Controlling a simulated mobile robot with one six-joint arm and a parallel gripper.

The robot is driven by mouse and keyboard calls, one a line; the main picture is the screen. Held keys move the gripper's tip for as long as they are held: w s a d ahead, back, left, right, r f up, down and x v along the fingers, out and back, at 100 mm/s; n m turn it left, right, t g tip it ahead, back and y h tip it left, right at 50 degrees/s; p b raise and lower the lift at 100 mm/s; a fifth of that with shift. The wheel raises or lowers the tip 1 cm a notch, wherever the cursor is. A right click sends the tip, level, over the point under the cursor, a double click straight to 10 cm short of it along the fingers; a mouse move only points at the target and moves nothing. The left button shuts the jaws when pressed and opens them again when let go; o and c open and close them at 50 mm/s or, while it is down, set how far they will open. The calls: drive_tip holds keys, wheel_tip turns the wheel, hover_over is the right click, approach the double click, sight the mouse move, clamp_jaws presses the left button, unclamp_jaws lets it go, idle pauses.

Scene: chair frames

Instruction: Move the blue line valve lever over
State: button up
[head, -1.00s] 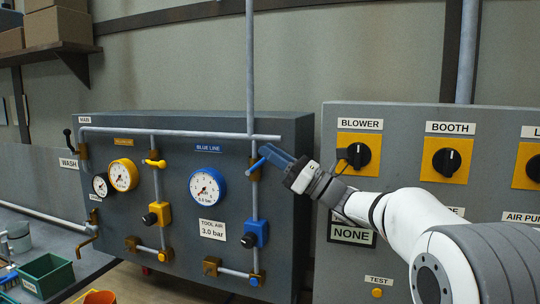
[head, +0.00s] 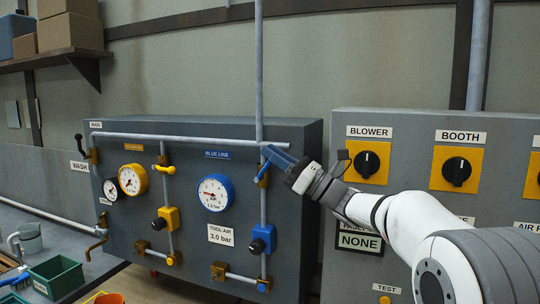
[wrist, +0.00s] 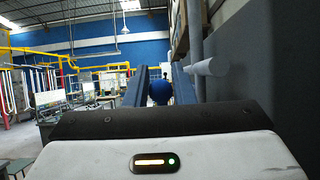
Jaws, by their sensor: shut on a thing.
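The blue valve lever (head: 262,174) is on the vertical blue line pipe, just below the BLUE LINE label (head: 217,154) height. It slants up to the right, with its upper end at my gripper. My gripper (head: 274,160) is shut on this lever, reaching in from the right. In the wrist view, the lever's round blue end (wrist: 159,92) shows between my two blue fingers. The valve body is partly hidden behind the lever and fingers. The blue gauge (head: 215,192) hangs left of the lever; its small digits are hard to read.
A yellow line with a yellow handle (head: 164,169) and gauge (head: 132,179) runs on the left. A horizontal grey pipe (head: 190,138) passes above. A blue regulator (head: 263,238) sits below the lever. The BLOWER panel (head: 400,200) stands at right, behind my arm.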

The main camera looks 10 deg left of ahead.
drive_tip(key=shift+w+a+r+p, duration=0.1)
drive_tip(key=shift+a+r+p, duration=0.25)
drive_tip(key=shift+a, duration=0.1)
drive_tip(key=shift+a+r, duration=0.1)
drive_tip(key=shift+a, duration=0.5)
drive_tip(key=shift+w+a+r+p, duration=0.15)
drive_tip(key=shift+a+r+p, duration=0.1)
drive_tip(key=shift+a+p, duration=0.15)
drive_tip(key=shift+a, duration=0.6)
drive_tip(key=shift+w, duration=0.1)
